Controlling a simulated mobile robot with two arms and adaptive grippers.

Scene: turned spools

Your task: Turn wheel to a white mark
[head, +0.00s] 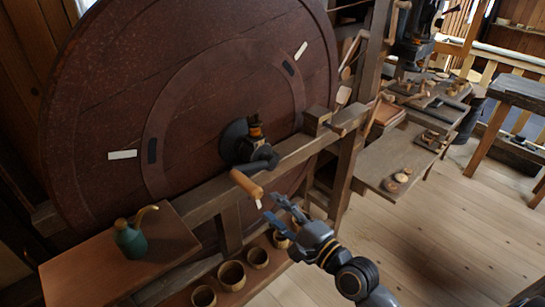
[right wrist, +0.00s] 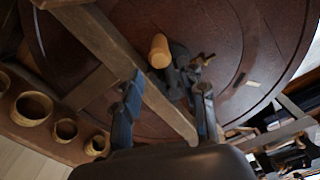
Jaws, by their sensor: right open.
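The large dark red wheel (head: 100,80) stands upright at the left of the head view. One white mark (head: 122,154) is on its left side and another white mark (head: 301,50) at its upper right. Black marks (head: 152,150) (head: 288,68) lie close inside them. A dark crank at the hub carries a wooden handle (head: 246,183). My right gripper (head: 276,210) is open, just below and right of the handle, apart from it. In the right wrist view the handle (right wrist: 160,50) appears beyond and between the open fingers (right wrist: 165,100). My left gripper is not in view.
A wooden beam (head: 290,160) crosses in front of the wheel. A green oil can (head: 130,240) stands on a board at lower left. Several wooden cups (head: 232,275) sit on a low shelf below. Workbenches (head: 400,155) stand to the right; the floor (head: 430,230) there is open.

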